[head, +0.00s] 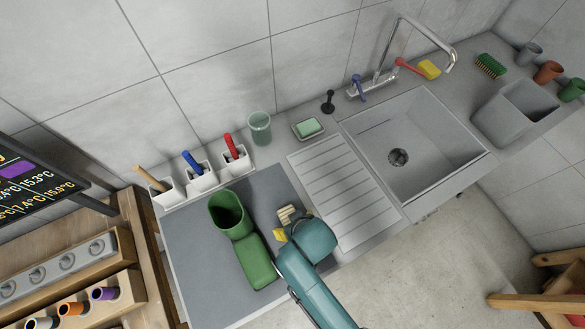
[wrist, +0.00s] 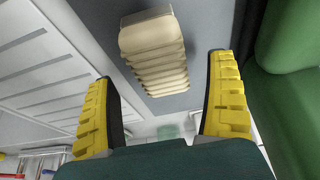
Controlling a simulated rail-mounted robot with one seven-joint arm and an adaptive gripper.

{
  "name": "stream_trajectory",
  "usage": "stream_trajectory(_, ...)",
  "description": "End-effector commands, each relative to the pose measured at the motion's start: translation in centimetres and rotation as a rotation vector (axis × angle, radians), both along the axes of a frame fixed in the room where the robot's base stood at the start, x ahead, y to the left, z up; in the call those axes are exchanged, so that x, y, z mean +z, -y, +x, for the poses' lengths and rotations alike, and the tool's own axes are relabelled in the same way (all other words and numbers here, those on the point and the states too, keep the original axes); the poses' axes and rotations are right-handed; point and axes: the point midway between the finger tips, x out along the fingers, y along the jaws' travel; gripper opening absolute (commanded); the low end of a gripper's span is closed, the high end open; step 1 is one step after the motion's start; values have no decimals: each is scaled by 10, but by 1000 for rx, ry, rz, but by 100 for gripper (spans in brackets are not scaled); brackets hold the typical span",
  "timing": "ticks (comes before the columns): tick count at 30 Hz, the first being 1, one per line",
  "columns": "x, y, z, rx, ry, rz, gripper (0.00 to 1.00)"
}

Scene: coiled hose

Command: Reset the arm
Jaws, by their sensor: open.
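My teal arm reaches in from the bottom of the head view, with my gripper (head: 286,226) over the grey mat (head: 195,270). In the wrist view my gripper (wrist: 163,75) is open, its two yellow ribbed fingers wide apart. A beige ribbed block-like object (wrist: 155,60) lies on the grey surface ahead, in the gap between the fingers in the picture. It also shows in the head view (head: 287,213), just beyond the gripper. I cannot tell whether it lies inside the finger reach. No coiled hose is recognisable.
A green open container (head: 229,213) and a green block-shaped part (head: 257,262) stand close left of my gripper. They fill the wrist view's right side. The ribbed drainboard (head: 335,185) and sink (head: 420,150) lie right. White holders (head: 200,177) with colored handles line the wall.

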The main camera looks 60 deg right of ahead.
Motion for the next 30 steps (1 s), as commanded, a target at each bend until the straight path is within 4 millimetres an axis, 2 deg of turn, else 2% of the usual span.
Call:
stream_trajectory(3,30,-6,-10,0,4,-1,88)
stream_trajectory(9,67,-14,-24,0,2,0,88)
stream_trajectory(14,77,-16,-28,0,1,-1,88)
stream_trajectory(23,79,-16,-27,1,4,-2,88)
stream_trajectory(26,106,-16,6,43,114,-40,88)
stream_trajectory(29,161,-20,58,115,312,-105,88)
stream_trajectory(30,188,-25,78,149,403,-135,88)
